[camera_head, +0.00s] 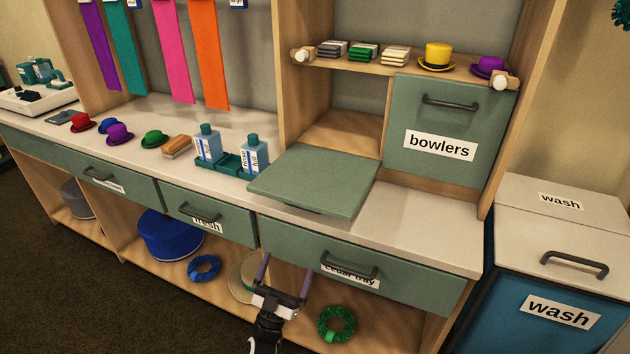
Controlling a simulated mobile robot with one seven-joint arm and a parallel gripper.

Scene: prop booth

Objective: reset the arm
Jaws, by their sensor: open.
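My gripper (283,285) is in the lower middle of the head view, in front of the counter's lower shelf. Its two dark fingers are spread apart with nothing between them. It stands below and left of the handle on the drawer labelled "cedar tray" (427,287), apart from that handle as far as I can see. Part of a pale round hat (241,277) on the lower shelf is hidden behind my gripper.
A counter (405,223) carries small hats, bottles in a green holder (226,164) and a green panel (315,181). A "bowlers" cabinet door (445,118) is closed. A blue "wash" bin (540,310) stands at right. A green wreath (336,324) lies near my gripper. Dark floor at left is clear.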

